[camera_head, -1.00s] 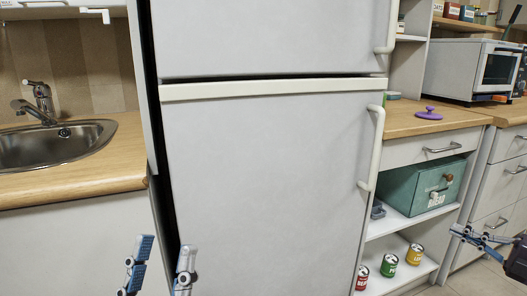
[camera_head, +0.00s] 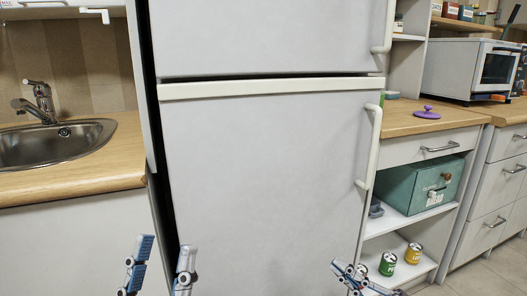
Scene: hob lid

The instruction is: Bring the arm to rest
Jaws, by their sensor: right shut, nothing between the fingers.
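My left gripper (camera_head: 166,244) is at the bottom left, in front of the fridge's left edge. Its two fingers point up and stand apart, with nothing between them. My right gripper (camera_head: 338,267) is at the bottom, in front of the lower right part of the fridge door. Its fingers are together and empty, pointing up and left. Most of both arms is out of the picture. A purple lid (camera_head: 427,114) with a knob lies on the wooden counter right of the fridge, apart from both grippers.
The white fridge (camera_head: 265,170) fills the middle, its doors shut, with handles on the right. Right of it, open shelves hold a green bread box (camera_head: 410,190), a green can (camera_head: 388,264) and a yellow can (camera_head: 413,253). A sink (camera_head: 50,145) is at left.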

